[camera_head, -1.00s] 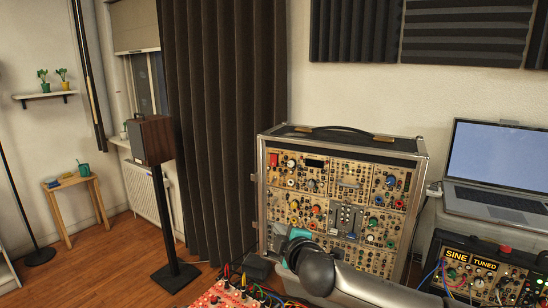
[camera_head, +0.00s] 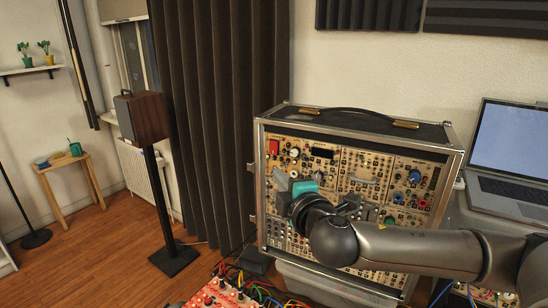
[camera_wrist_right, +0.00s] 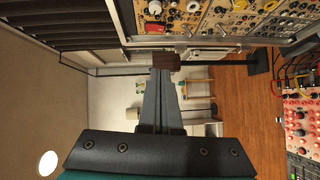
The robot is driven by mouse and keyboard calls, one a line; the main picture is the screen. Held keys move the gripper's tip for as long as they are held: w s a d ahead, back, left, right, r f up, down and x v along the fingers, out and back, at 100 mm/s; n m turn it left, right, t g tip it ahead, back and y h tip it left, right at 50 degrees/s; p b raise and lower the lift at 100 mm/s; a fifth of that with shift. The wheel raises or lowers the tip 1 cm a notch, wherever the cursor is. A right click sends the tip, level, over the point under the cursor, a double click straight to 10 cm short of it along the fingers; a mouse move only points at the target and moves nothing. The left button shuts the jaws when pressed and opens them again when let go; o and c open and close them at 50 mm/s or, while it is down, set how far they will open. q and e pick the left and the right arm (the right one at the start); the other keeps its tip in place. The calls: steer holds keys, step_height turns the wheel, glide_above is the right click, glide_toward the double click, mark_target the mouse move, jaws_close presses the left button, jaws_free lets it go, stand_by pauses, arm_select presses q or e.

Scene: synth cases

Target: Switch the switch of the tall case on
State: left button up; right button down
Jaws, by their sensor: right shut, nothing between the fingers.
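The tall case (camera_head: 360,128) stands upright in the middle of the head view, with a cream panel full of knobs. A red switch (camera_head: 274,148) sits at the panel's upper left; whether it is on or off is too small to tell. My right gripper (camera_head: 281,176) is shut and empty in front of the panel's left part, a little below the red switch, and covers some lower modules. In the right wrist view its closed fingers (camera_wrist_right: 160,95) point away from the camera, with the case panel (camera_wrist_right: 220,18) along the top edge. My left gripper is not in view.
A laptop (camera_head: 510,150) stands right of the case. A red module with cables (camera_head: 222,297) lies at the bottom front. A dark curtain (camera_head: 220,110) hangs behind, and a speaker on a stand (camera_head: 142,117) is at left. The floor at left is mostly free.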

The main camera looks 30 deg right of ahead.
steer(key=p, duration=0.2)
glide_toward(271, 153)
steer(key=w+a, duration=0.2)
steer(key=w, duration=0.2)
steer(key=shift+w+d+f, duration=0.1)
steer(key=shift+w+d, duration=0.45)
steer(key=shift+d, duration=0.25)
steer(key=shift+w+d+f, duration=0.1)
steer(key=shift+w+d, duration=0.45)
steer(key=shift+d, duration=0.25)
steer(key=shift+w+d+f+t+b, duration=0.1)
steer(key=shift+d+f+t+b, duration=0.2)
steer(key=shift+b, duration=0.7)
steer(key=shift+a+r, duration=0.1)
steer(key=shift+r, duration=0.1)
